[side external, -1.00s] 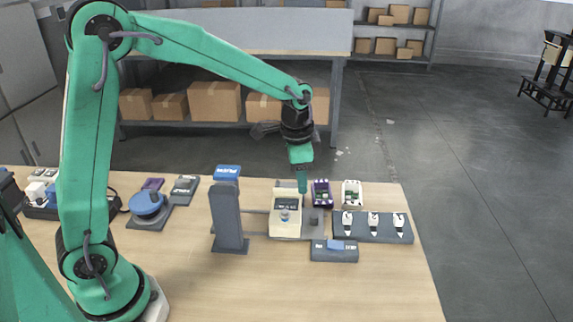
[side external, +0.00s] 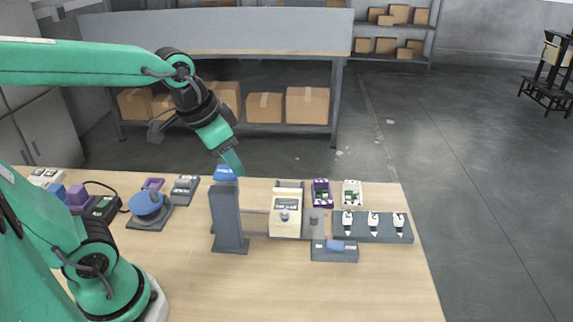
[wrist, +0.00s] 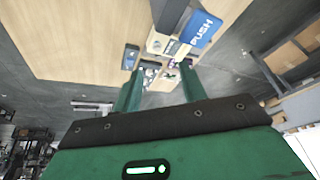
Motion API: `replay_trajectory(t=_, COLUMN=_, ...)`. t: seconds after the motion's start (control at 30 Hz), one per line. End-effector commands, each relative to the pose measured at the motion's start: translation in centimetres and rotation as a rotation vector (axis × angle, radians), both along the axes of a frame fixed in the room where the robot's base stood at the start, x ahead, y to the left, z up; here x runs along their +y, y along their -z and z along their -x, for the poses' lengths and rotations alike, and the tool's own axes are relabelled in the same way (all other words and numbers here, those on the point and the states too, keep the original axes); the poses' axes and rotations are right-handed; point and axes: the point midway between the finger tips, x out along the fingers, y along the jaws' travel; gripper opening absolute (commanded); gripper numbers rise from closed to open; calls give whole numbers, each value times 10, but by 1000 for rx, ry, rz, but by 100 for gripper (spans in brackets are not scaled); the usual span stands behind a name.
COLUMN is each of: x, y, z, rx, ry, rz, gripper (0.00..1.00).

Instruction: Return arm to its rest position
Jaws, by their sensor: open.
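My gripper (side external: 232,164) is in the air above the back of the table, close above the blue-topped column in the side view. In the wrist view its two green fingers (wrist: 160,85) stand apart with nothing held between them. The grey column (side external: 227,220) stands upright on the table, and its blue top reads PUSH in the wrist view (wrist: 204,28). The side view cannot show whether a fingertip touches the blue top. A beige device with a small display (side external: 287,212) stands to the right of the column.
A blue round knob (side external: 146,204) on a grey base is at the left. A grey rack (side external: 390,228) holds three white-topped items at the right. A small grey block with a blue part (side external: 334,250) lies in front. The front of the wooden table (side external: 300,295) is bare.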

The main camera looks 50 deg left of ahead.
Motion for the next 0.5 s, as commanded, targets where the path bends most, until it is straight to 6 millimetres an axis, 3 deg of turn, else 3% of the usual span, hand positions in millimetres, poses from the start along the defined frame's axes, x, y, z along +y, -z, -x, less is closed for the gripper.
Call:
replay_trajectory(t=0.2, x=4, y=-2, z=34, rx=-63, ry=-89, rz=33, gripper=42)
replay_trajectory(t=0.5, x=7, y=2, z=56, rx=-105, ry=-154, rz=62, gripper=42)
